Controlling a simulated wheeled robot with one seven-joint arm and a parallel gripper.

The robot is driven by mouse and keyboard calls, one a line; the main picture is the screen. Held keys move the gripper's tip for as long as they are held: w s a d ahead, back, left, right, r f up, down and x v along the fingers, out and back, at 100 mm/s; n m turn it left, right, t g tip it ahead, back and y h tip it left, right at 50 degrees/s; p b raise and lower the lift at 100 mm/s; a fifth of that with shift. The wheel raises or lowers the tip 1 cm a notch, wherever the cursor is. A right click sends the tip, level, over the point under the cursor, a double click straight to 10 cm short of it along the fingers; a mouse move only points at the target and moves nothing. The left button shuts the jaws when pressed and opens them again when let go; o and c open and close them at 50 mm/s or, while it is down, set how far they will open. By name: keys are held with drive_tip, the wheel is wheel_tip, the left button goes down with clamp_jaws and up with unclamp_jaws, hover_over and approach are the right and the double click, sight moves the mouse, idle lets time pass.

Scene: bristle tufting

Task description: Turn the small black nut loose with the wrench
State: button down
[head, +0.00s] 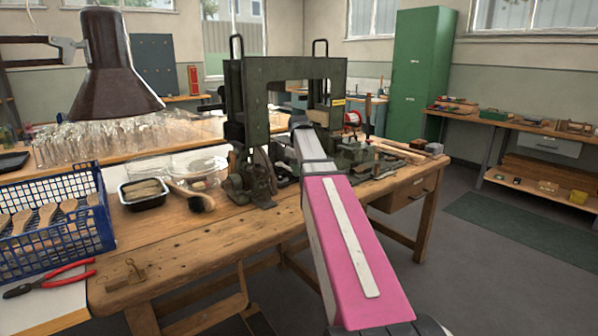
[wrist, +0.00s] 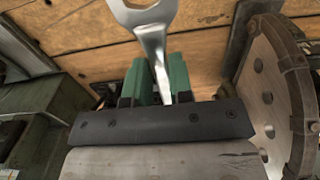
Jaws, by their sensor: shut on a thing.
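In the wrist view my gripper (wrist: 160,72), with green finger pads, is shut on a shiny metal wrench (wrist: 153,38). The wrench's shank runs between the pads and its head points to the top edge, where it is partly cut off. Wooden boards show behind the wrench head. I cannot make out the small black nut in either view. In the head view my pink and white arm reaches into the dark green machine (head: 240,105), and my gripper and the wrench are hidden there.
In the wrist view a large perforated disc (wrist: 268,98) stands close at right, and green machine parts (wrist: 40,125) are at left. The wooden bench (head: 190,245) holds a black tray (head: 145,203), a blue basket (head: 75,240) and red pliers (head: 50,278). The bench's front is fairly clear.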

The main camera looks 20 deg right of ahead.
drive_tip(key=shift+f, duration=2.2)
drive_tip(key=shift+f, duration=1.1)
idle(1.4)
